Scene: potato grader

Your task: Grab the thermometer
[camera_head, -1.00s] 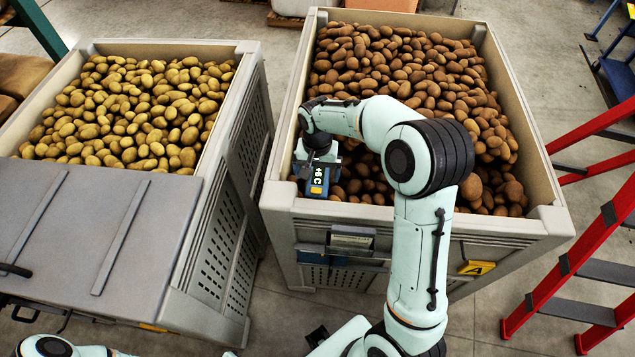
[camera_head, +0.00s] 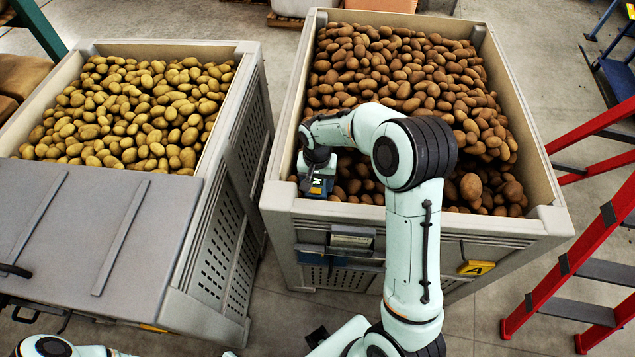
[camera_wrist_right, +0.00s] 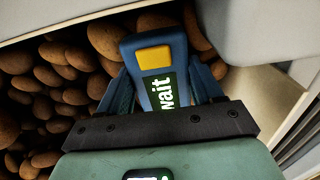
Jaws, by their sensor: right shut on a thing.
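The thermometer (camera_head: 319,187) is a blue device with a yellow button and a small display. My right gripper (camera_head: 318,178) is shut on it at the near left corner of the right crate, close inside the rim. In the right wrist view the thermometer (camera_wrist_right: 155,65) sits between the two fingers (camera_wrist_right: 165,95), and its display reads "wait". Brown potatoes lie beside and below it. Whether its tip touches a potato is hidden. My left gripper is not in view.
The right crate (camera_head: 540,185) holds brown potatoes (camera_head: 400,65) and bears a yellow "A" tag (camera_head: 477,268). The left crate (camera_head: 235,185) holds yellowish potatoes (camera_head: 130,105), with a grey lid (camera_head: 90,235) in front. A red ladder (camera_head: 590,250) stands at the right.

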